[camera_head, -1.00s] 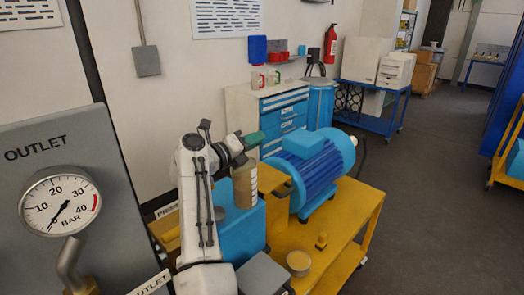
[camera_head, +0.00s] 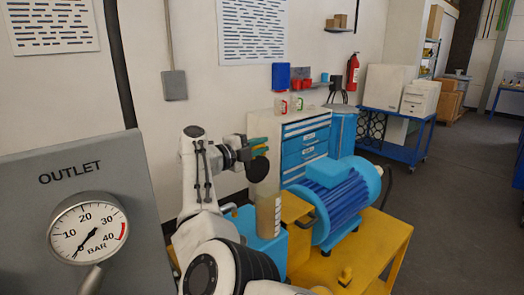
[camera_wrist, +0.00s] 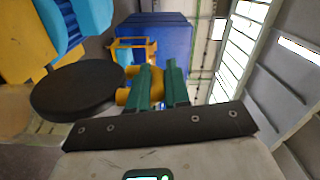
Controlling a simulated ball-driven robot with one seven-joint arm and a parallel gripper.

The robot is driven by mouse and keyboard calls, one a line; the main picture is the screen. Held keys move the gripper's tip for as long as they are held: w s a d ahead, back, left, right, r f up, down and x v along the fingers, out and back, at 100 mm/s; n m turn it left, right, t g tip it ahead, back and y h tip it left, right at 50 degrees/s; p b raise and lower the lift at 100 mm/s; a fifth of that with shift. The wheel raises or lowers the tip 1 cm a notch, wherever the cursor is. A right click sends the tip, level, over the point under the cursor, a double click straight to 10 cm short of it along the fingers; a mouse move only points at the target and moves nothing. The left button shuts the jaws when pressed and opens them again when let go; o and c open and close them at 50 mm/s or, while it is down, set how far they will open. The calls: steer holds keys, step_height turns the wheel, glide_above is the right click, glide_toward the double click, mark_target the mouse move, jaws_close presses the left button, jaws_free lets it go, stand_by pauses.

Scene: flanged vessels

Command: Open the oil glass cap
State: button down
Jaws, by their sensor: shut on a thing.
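My gripper (camera_head: 258,146), with green fingers, is shut on the oil glass cap (camera_head: 259,169), a dark round disc with a yellow part at the fingers. In the wrist view, the disc (camera_wrist: 76,91) lies left of my gripper (camera_wrist: 162,78), with the yellow part between and beside the green fingers. In the head view, the disc is tilted, seen nearly face-on, and held above the oil glass (camera_head: 268,216). The oil glass is an upright beige cylinder at the blue pump housing (camera_head: 244,222). Its top appears uncovered, with a gap between it and the disc.
A blue finned motor (camera_head: 340,200) stands on a yellow cart (camera_head: 387,240), right of the oil glass. An outlet panel with a pressure gauge (camera_head: 90,228) is at the left. A drawer cabinet (camera_head: 305,145) stands behind. Floor at the right is clear.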

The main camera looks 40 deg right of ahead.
steer(key=shift+w+n, duration=0.45)
steer(key=shift+n, duration=0.05)
steer(key=c, duration=1.4)
jaws_free()
